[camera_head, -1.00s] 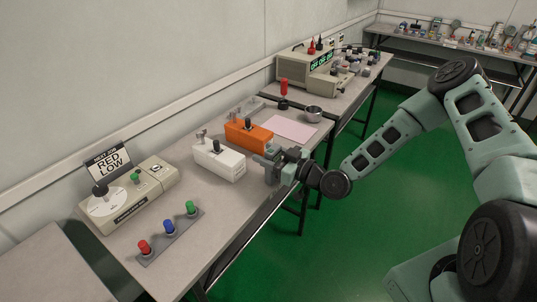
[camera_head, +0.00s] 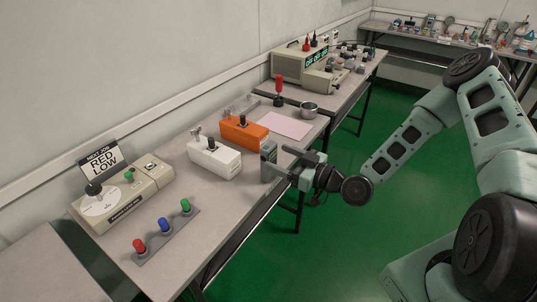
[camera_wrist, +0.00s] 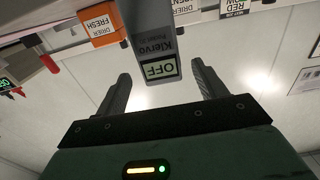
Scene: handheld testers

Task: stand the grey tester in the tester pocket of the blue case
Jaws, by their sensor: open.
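The grey tester (camera_head: 269,161) stands upright near the table's front edge, in front of the gap between the white and orange units. In the wrist view the tester (camera_wrist: 150,38) shows upside down, with an "OFF" screen. My gripper (camera_head: 284,162) is open, just to the tester's right at about its height. In the wrist view the tester lies ahead, between the lines of the open fingers (camera_wrist: 162,85), and the fingers do not grip it. I see no blue case in these frames.
An orange unit (camera_head: 243,133) and a white unit (camera_head: 214,157) stand behind the tester. A pink sheet (camera_head: 285,125), a metal cup (camera_head: 308,110) and a beige console (camera_head: 122,192) share the table (camera_head: 215,208). A button strip (camera_head: 163,236) lies near the front edge.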

